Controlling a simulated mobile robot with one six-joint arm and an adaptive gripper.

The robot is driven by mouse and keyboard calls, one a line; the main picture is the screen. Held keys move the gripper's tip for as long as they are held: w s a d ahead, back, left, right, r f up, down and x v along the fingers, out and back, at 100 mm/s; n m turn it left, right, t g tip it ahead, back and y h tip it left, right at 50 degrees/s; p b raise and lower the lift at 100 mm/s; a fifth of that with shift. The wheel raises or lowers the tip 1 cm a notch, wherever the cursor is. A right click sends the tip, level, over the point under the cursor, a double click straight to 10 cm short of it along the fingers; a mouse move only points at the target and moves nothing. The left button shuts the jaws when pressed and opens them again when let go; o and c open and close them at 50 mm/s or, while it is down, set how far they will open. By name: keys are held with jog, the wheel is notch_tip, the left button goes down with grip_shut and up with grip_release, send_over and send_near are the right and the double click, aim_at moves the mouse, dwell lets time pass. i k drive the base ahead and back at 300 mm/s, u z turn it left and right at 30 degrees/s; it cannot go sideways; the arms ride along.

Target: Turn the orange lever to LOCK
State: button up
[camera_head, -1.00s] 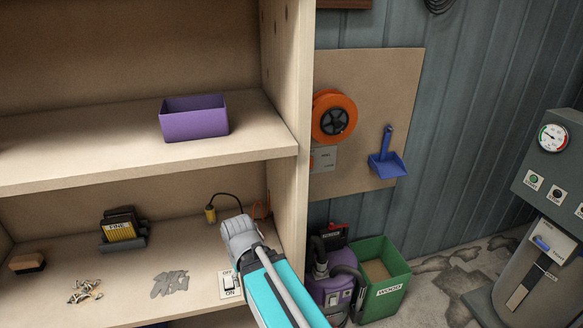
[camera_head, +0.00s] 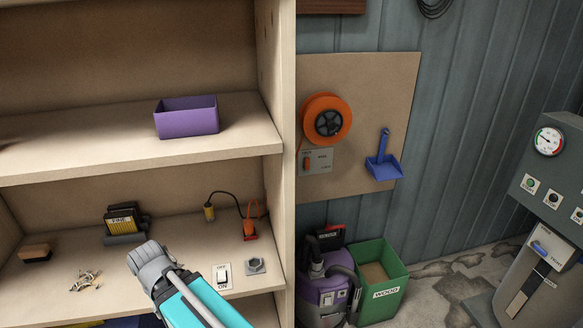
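A small orange lever (camera_head: 307,163) sits on a grey plate (camera_head: 323,160) fixed to the tan wall board, just below the orange reel. The plate's labels are too small to read with certainty. The lever looks roughly upright. My gripper (camera_head: 150,260) is at the grey end of my teal arm, over the lower shelf at the left, well apart from the lever. Its fingers cannot be made out, and nothing is seen held.
The shelf's upright side panel (camera_head: 285,120) stands between my gripper and the lever. An orange reel (camera_head: 327,118) and a blue dustpan (camera_head: 383,158) hang on the board. A purple vacuum (camera_head: 325,290) and a green bin (camera_head: 382,285) stand below. A white switch (camera_head: 222,275) is beside my arm.

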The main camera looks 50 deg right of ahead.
aim_at(306, 169)
jog(key=u, duration=0.25)
jog(key=k, duration=1.2)
jog(key=z, duration=1.4)
jog(key=i, duration=0.7)
jog(key=z, duration=0.1)
